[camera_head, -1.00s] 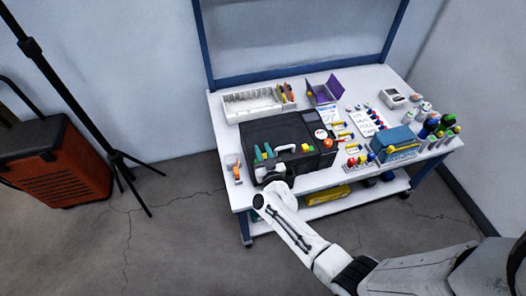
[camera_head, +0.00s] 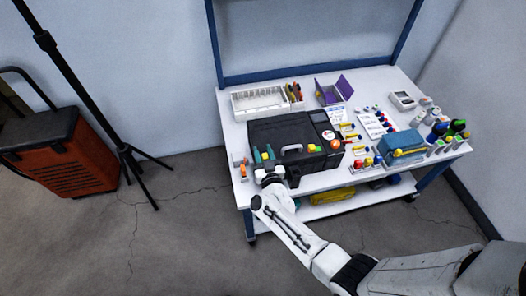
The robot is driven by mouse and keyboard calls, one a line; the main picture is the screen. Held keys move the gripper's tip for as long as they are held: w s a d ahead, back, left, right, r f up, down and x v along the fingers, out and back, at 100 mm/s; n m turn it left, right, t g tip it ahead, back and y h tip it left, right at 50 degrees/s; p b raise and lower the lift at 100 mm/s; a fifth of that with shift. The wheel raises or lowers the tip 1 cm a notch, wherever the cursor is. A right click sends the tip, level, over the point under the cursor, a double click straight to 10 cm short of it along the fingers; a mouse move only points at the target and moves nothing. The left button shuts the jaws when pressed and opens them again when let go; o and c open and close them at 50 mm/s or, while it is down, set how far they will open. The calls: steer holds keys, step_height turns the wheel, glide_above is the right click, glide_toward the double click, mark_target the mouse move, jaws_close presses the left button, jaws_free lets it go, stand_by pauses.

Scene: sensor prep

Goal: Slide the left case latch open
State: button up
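The black case (camera_head: 287,131) sits on the white workbench, with a light handle at its front. Green pieces (camera_head: 262,156) show at the left of its front edge, and small yellow and orange parts show to the right. I cannot tell clearly which of these is the left latch. My gripper (camera_head: 268,174) is at the front left of the case, close to the green pieces. Its fingers are too small and partly hidden by my white wrist, so I cannot tell whether they are open or touch the case.
The white workbench (camera_head: 222,142) also carries a white bin (camera_head: 259,103), a purple open box (camera_head: 333,91), a blue box (camera_head: 402,146) and several bottles at the right. An orange item (camera_head: 243,170) stands left of the case. A tripod and an orange cart (camera_head: 62,160) stand at left.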

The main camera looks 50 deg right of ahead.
steer(key=p+v, duration=0.1)
steer(key=v, duration=0.9)
steer(key=shift+a, duration=0.2)
steer(key=a+r+n+g+y, duration=0.3)
steer(key=a+n+y, duration=0.5)
steer(key=a+y, duration=0.5)
steer(key=s+d+r+g+h, duration=0.1)
steer(key=s+r+g, duration=0.1)
steer(key=s, duration=0.5)
steer(key=s+d+r+m+g+h, duration=0.1)
steer(key=s+d+r+g, duration=0.1)
steer(key=s+g, duration=0.3)
steer(key=s+d+r+g+h, duration=0.1)
steer(key=s+g, duration=0.3)
steer(key=s, duration=0.4)
steer(key=shift+s+d+r+m, duration=0.3)
steer(key=shift+d+r, duration=0.2)
steer(key=shift+r, duration=0.25)
